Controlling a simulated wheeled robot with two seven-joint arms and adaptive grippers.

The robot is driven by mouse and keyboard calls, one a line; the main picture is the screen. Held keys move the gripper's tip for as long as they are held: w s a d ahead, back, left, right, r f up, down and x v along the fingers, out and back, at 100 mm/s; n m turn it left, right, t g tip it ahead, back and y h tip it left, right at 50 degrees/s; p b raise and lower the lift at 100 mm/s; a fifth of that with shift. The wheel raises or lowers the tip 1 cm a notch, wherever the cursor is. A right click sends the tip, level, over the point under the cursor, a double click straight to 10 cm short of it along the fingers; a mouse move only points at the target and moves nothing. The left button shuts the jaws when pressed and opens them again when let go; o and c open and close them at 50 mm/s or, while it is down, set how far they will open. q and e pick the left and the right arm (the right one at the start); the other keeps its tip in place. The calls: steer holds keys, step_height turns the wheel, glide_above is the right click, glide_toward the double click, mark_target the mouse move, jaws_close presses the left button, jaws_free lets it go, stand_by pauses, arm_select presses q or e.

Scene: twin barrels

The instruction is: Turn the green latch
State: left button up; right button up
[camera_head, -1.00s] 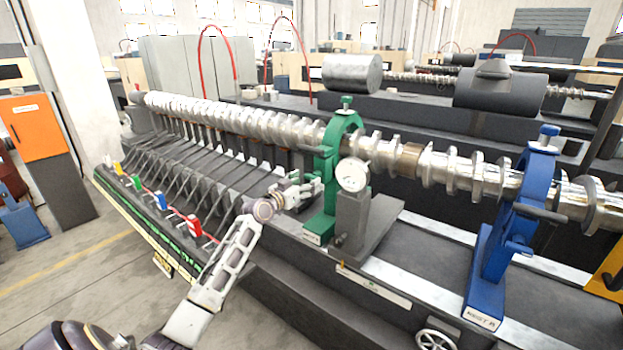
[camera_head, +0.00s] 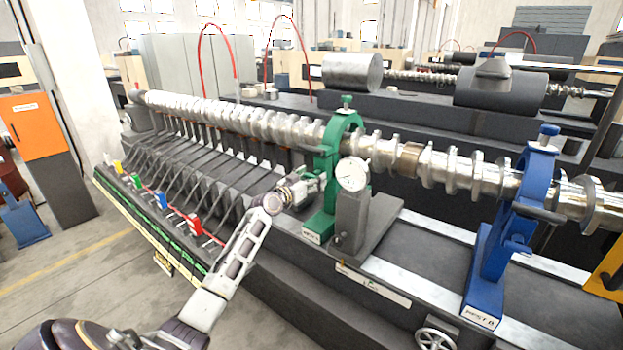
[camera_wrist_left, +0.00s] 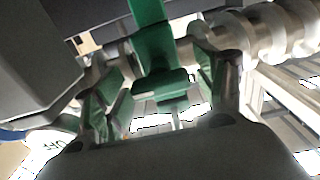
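The green rest (camera_head: 329,165) is an upright green ring frame around the long shiny shaft, with a green knob on top. In the left wrist view a green block (camera_wrist_left: 160,86), apparently the latch, sits between my fingers, below a green upright. In the head view my gripper hides the latch. My left gripper (camera_head: 316,184) reaches the left side of the green rest. In the left wrist view its two fingers (camera_wrist_left: 163,88) stand apart, one on each side of the green block, with gaps visible. I cannot tell any contact. My right gripper is not in view.
A dial gauge (camera_head: 352,174) on a grey block (camera_head: 351,218) stands just right of the green rest. The shaft (camera_head: 228,119) runs along the machine bed. A blue rest (camera_head: 489,260) stands farther right. Several coloured tags, including a red one (camera_head: 195,226), line the left front edge.

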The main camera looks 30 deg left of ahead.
arm_select(q)
steer(key=c, duration=0.8)
steer(key=shift+c, duration=0.2)
steer(key=shift+n, duration=0.4)
steer(key=n+p, duration=0.1)
steer(key=n, duration=0.4)
steer(key=n+p, duration=0.2)
steer(key=n, duration=0.2)
steer(key=shift+r+n, duration=0.1)
steer(key=shift+n, duration=0.2)
steer(key=n+p, duration=0.2)
steer(key=n, duration=0.2)
steer(key=shift+n+p, duration=0.65)
steer(key=shift+n, duration=1.15)
